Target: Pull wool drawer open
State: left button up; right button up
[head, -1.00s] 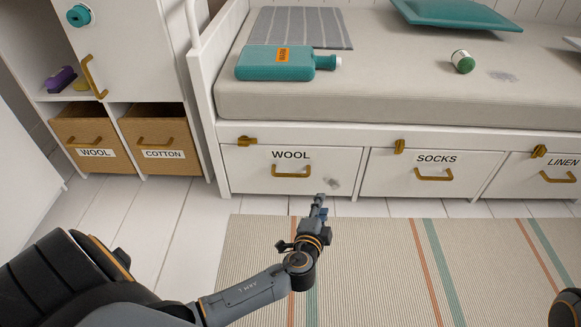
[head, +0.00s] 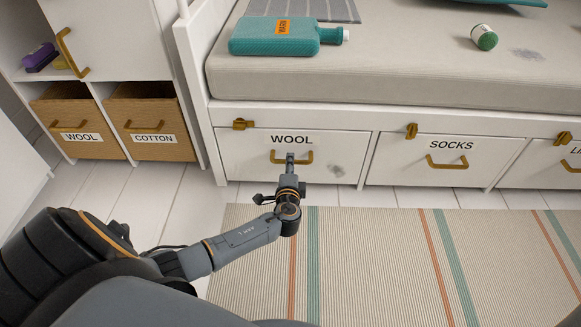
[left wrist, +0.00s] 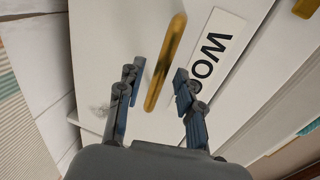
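The white wool drawer (head: 236,155) is under the bed, labelled WOOL, with a brass bar handle (head: 306,157). It looks shut, flush with the bed front. My left gripper (head: 290,158) is right at the handle in the head view. In the left wrist view my left gripper (left wrist: 157,88) is open, and the brass handle (left wrist: 166,62) stands between its two fingers, apart from both. The WOOL label (left wrist: 213,52) is beside the right finger. My right gripper is not in view.
A brass latch (head: 242,124) sits on the bed frame above the drawer's left end. The SOCKS drawer (head: 400,170) is to the right. Cardboard bins labelled WOOL (head: 75,118) and COTTON (head: 150,120) stand in the left shelf. A striped rug (head: 370,260) covers the floor in front.

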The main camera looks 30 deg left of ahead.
pick_arm(q)
jog(key=shift+b+x, duration=0.35)
jog(key=shift+x, duration=0.8)
grip_shut()
